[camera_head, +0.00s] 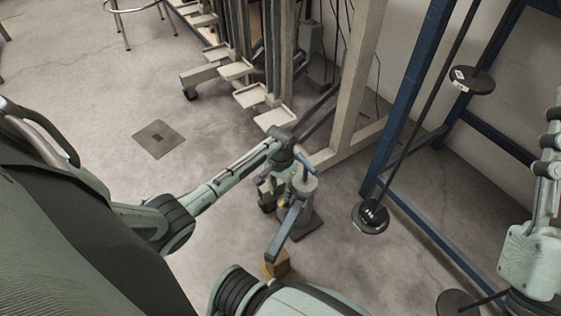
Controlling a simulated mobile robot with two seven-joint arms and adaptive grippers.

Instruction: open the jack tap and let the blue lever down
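The grey jack (307,202) stands upright on a dark base plate on the floor, near the middle of the view. Its blue lever (284,234) slants down from the jack toward the front, its low end just above a yellow-brown block (279,266). A small brass-coloured part, perhaps the tap (282,204), shows low on the jack's left side. My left gripper (268,194) points down at the left side of the jack, close to that part. Its fingers are small and partly blended with the jack, so contact and opening are unclear. My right arm shows at the right edge; its gripper is out of view.
The floor left of the jack is clear, with a flat plate (158,139).

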